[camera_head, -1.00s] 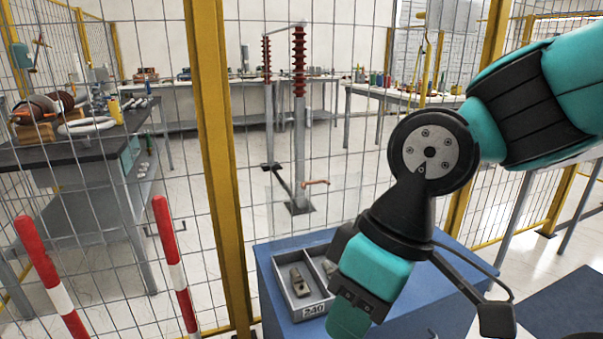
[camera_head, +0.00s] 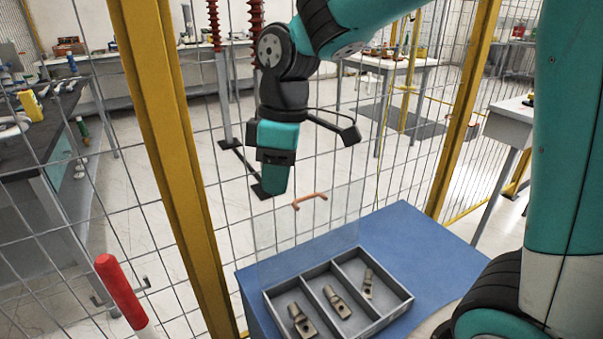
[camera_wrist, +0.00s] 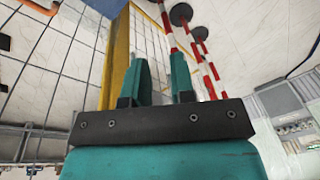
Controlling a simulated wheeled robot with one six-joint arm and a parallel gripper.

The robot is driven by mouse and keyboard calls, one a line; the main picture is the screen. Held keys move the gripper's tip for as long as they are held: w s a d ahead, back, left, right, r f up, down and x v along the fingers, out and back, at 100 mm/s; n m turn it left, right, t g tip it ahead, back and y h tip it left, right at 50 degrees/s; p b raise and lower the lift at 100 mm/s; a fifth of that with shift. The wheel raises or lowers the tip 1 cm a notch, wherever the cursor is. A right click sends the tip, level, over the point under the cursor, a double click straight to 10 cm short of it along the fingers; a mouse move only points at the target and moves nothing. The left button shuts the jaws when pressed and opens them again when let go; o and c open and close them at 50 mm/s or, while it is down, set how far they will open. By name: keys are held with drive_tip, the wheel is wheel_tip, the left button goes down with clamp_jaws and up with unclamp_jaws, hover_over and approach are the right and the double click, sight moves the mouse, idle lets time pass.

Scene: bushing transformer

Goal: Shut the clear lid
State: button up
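The clear lid (camera_head: 278,236) stands raised, nearly upright, along the far edge of a grey tray (camera_head: 395,318). A copper-coloured handle (camera_head: 310,198) is at its top edge. The tray has three compartments, each with a metal lug in it: left (camera_head: 301,321), middle (camera_head: 337,302) and right (camera_head: 368,284). My gripper (camera_head: 273,190) points down, just left of the handle in the head view, apart from it. In the wrist view my gripper's two teal fingers (camera_wrist: 164,85) stand apart with nothing between them. The lid cannot be made out in the wrist view.
The tray sits on a blue table (camera_head: 420,235). A wire mesh fence with yellow posts (camera_head: 170,150) stands behind and to the left. A red and white post (camera_head: 120,285) is at the lower left. The blue top right of the tray is mostly clear.

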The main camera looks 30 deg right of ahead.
drive_tip(key=w+d+n+g+h+p, duration=0.1)
drive_tip(key=w+d+n+p, duration=0.25)
drive_tip(key=w+d, duration=0.45)
drive_tip(key=w+d+n+g+h+p, duration=0.1)
drive_tip(key=w+d+n+g+p, duration=0.2)
drive_tip(key=w+d, duration=0.6)
drive_tip(key=shift+t, duration=0.7)
drive_tip(key=a+p+x, duration=0.1)
drive_tip(key=x, duration=0.4)
drive_tip(key=w+a+p+x, duration=0.1)
drive_tip(key=x, duration=0.5)
drive_tip(key=w+a+p+x, duration=0.1)
drive_tip(key=p+x, duration=0.1)
drive_tip(key=x, duration=0.4)
drive_tip(key=shift+f, duration=0.2)
drive_tip(key=shift+c, duration=0.2)
clamp_jaws()
